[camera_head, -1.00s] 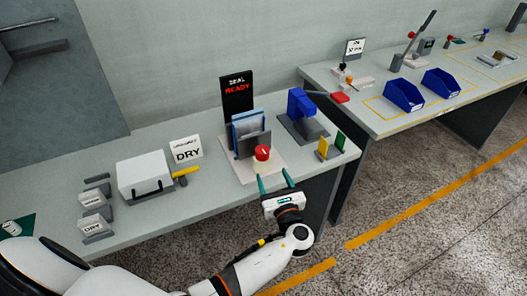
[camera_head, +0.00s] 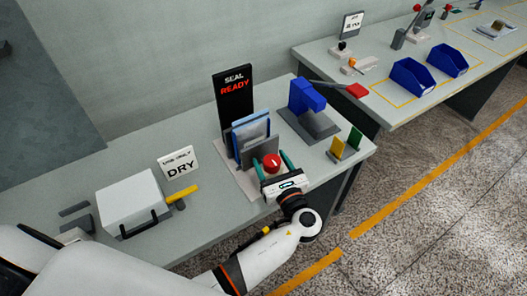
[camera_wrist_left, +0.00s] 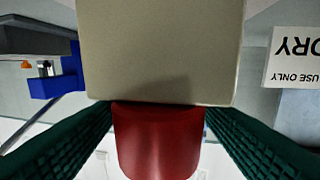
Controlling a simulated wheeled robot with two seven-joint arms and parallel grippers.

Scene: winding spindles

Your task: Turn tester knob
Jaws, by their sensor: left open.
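The red tester knob (camera_head: 271,162) stands at the front of the tester's pale base (camera_head: 225,158) on the near bench. Behind it are a grey plate, a blue-framed panel (camera_head: 250,132) and a black sign (camera_head: 234,100) reading "SEAL READY". My left gripper (camera_head: 269,164) is open, with one green finger on each side of the knob. In the left wrist view the red knob (camera_wrist_left: 157,140) sits between the two fingers, below a beige block (camera_wrist_left: 160,50). I cannot tell whether the fingers touch it. My right gripper is not in view.
A blue clamp-like device (camera_head: 307,100) with a red-ended lever stands to the right, behind yellow and green plates (camera_head: 337,147). Blue bins (camera_head: 411,76) stand on the far bench.

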